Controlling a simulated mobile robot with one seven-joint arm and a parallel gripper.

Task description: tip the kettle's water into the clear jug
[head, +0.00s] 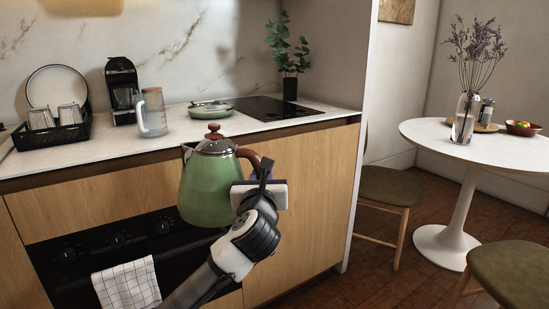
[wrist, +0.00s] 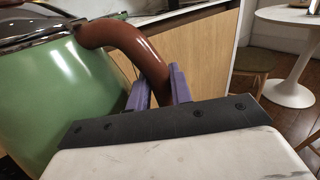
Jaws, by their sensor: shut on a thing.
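The green kettle (head: 207,184) with a brown lid knob is held up in front of the counter's front edge, roughly upright. Its spout is at the left in the head view. My gripper (head: 262,178) is shut on the kettle's brown handle. In the wrist view, the purple fingers of my gripper (wrist: 158,88) sit on either side of the handle (wrist: 140,48), and the green kettle body (wrist: 65,95) fills the left. The clear jug (head: 153,114) stands on the counter behind and left of the kettle, apart from it. The water inside the kettle is hidden.
A black dish rack (head: 50,135) with glasses and a coffee machine (head: 122,90) stand left of the jug. A green pan (head: 210,109) and black hob (head: 265,107) are to its right. A towel (head: 127,284) hangs on the oven. A round white table (head: 480,145) stands at right.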

